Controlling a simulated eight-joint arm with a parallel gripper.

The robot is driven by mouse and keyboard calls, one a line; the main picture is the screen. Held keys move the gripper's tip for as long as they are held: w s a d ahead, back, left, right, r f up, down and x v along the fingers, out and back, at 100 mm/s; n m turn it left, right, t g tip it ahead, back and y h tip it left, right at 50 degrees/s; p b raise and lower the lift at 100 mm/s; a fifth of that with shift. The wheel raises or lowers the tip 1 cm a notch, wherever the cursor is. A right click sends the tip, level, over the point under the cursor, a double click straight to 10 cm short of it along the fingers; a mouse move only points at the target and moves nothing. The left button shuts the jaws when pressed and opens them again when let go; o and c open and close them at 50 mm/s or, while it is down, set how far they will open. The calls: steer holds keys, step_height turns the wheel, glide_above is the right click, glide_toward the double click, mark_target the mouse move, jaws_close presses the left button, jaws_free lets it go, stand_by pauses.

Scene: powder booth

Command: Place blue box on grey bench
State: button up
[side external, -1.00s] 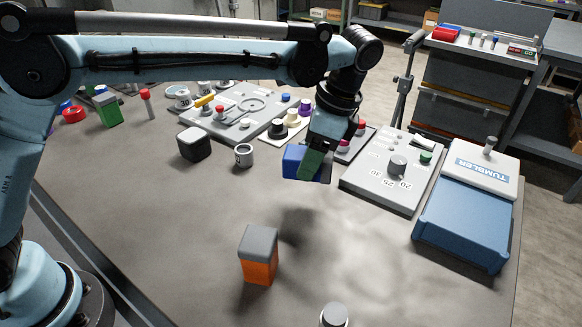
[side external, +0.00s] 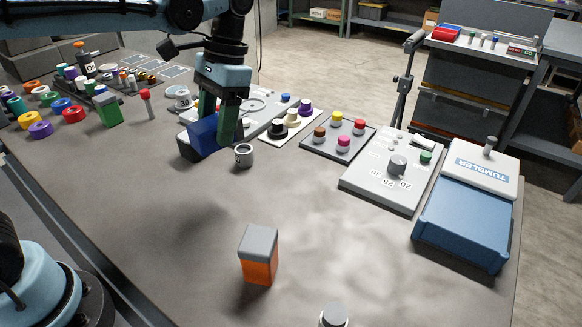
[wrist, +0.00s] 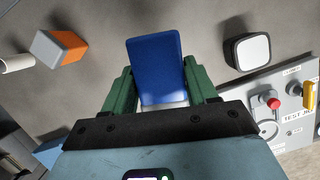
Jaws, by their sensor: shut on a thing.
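The blue box (side external: 203,136) is between the green fingers of my gripper (side external: 216,132), which is shut on it. In the wrist view the blue box (wrist: 155,68) sits between both fingers (wrist: 158,90). In the side view it overlaps the black box with a pale top (side external: 186,153) and hides most of it. In the wrist view that black box (wrist: 247,52) is apart, to the right of the blue box. The grey bench (side external: 130,200) spreads beneath. I cannot tell the gap between blue box and bench.
A grey cup (side external: 243,156) stands close to the right of my gripper. An orange box with a grey top (side external: 258,256) stands toward the front. A green box (side external: 107,110) and a red-capped post (side external: 147,103) stand left. The front-left bench is clear.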

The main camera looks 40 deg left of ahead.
steer(key=s+a+n, duration=0.2)
steer(key=a+n, duration=0.1)
steer(key=a, duration=0.1)
steer(key=w+d+f+m+t+h, duration=0.1)
steer(key=w+d+f+m+t, duration=0.25)
steer(key=d, duration=0.55)
steer(key=w+d+f+t+h, duration=0.1)
steer(key=w+d+f+t, duration=0.1)
steer(key=w+d+t, duration=0.45)
steer(key=s+d+r+m+t+h, duration=0.1)
steer(key=s+d+m+h, duration=0.15)
steer(key=d, duration=0.65)
steer(key=s+d+r+m+t+h, duration=0.1)
steer(key=s+d+r+t+h, duration=0.2)
steer(key=d, duration=0.5)
steer(key=s+d+m+h, duration=0.2)
steer(key=s+d+h, duration=0.15)
steer(key=d, duration=0.55)
steer(key=shift+w+f, duration=0.1)
steer(key=shift+f, duration=3.55)
steer(key=shift+f, duration=0.1)
steer(key=shift+f, duration=0.3)
steer(key=shift+f, duration=0.2)
